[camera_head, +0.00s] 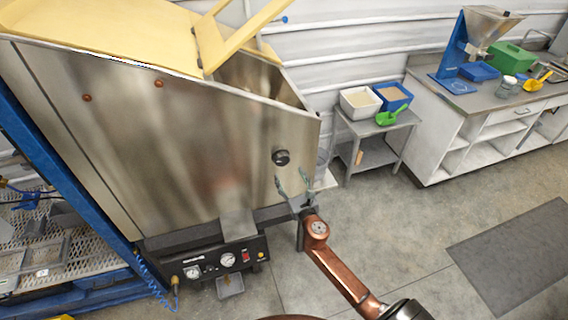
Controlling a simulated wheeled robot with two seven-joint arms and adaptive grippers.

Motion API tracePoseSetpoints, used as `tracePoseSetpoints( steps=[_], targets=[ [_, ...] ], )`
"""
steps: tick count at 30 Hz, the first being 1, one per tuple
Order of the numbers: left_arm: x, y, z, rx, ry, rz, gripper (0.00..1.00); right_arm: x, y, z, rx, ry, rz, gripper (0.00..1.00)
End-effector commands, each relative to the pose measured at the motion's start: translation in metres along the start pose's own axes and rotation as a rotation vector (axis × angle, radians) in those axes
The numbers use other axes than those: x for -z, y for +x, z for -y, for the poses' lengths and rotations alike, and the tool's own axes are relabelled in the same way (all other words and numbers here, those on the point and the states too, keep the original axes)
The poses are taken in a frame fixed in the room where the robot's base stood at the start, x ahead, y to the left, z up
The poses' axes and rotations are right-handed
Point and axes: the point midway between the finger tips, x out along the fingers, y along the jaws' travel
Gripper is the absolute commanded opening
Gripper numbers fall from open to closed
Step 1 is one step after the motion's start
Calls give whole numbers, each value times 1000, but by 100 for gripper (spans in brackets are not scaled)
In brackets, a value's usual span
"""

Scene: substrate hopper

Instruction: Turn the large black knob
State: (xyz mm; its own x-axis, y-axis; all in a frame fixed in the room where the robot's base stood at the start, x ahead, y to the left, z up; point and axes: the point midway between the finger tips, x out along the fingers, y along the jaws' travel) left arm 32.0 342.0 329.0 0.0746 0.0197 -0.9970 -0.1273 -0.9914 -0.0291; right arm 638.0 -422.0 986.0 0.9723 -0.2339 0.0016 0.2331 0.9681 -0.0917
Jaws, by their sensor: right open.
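The large black knob (281,157) sticks out from the right part of the metal hopper's front face (180,160). My right gripper (293,184) is just below the knob and a little to its right, with its fingers pointing up toward it. The fingers are spread apart with nothing between them, and a gap shows between them and the knob. My copper-coloured right arm reaches up from the bottom of the view. My left gripper is not in view.
A control panel (215,262) with gauges and a red switch is below the hopper. A blue frame (60,170) stands at left. A small metal table (376,128) with bins and a green scoop (392,115) is right of the hopper. A dark mat (515,255) lies on open floor.

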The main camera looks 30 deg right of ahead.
Motion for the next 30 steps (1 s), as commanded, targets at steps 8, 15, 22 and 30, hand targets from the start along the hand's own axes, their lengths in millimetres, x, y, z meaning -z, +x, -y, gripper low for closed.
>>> tracePoseSetpoints(
  steps=[8,15,22,30],
  targets=[
    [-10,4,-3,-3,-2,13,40,0,42,0,0,-1,1,61],
    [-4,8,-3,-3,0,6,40,1,69,0,0,0,-1,61],
    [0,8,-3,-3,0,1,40,1,74,0,-1,1,-1,61],
    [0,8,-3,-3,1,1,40,1,74,0,-1,1,-1,52]
  ],
)
